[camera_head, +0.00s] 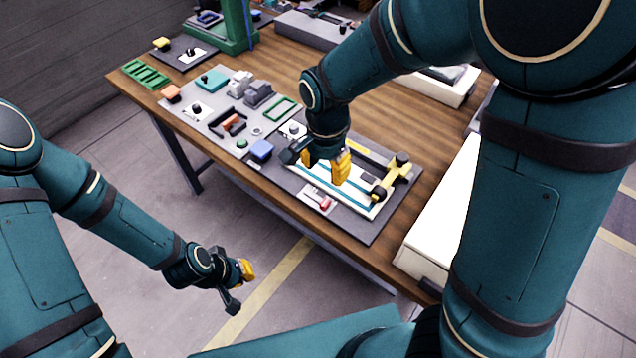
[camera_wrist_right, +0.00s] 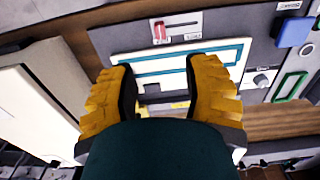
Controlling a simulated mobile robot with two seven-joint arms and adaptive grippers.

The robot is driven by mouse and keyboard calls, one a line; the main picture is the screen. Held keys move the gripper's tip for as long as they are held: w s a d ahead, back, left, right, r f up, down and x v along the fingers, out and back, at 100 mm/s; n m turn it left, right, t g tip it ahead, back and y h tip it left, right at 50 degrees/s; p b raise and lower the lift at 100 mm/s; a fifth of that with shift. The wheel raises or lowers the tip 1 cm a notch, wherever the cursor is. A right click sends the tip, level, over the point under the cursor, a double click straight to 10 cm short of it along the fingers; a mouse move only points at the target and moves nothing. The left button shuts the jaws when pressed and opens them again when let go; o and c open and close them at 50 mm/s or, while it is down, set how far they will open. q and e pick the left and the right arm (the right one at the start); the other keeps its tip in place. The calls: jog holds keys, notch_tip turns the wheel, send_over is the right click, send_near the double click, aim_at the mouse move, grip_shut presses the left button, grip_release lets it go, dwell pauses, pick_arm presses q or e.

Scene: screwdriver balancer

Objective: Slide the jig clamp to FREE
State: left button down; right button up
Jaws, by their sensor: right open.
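The jig clamp appears to be the small red slider (camera_head: 325,203) on a white plate at the front edge of the grey jig board. In the right wrist view the red slider (camera_wrist_right: 158,33) sits at the left end of a dark slot. The plate's lettering is too small to read. My right gripper (camera_head: 325,164) is open above the blue-lined white jig panel, behind the slider and apart from it. Its yellow fingers (camera_wrist_right: 160,68) are spread with nothing between them. My left gripper (camera_head: 240,283) hangs over the floor in front of the table, away from the jig; its opening is unclear.
A yellow bracket with black knobs (camera_head: 391,178) stands at the jig's right end. A blue block (camera_head: 261,149) and a grey tool board (camera_head: 215,120) lie to the left. A white cabinet (camera_head: 440,215) stands at the table's right. The floor in front is clear.

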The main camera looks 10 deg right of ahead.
aim_at(324, 203)
jog(key=f, duration=0.1)
jog(key=f+b, duration=0.1)
jog(key=f, duration=0.1)
jog(key=shift+s+f, duration=0.2)
jog(key=shift+f, duration=0.05)
notch_tip(324, 203, down, 10)
jog(key=b, duration=0.3)
jog(key=shift+w+f, duration=0.1)
jog(key=shift+w, duration=0.05)
grip_shut()
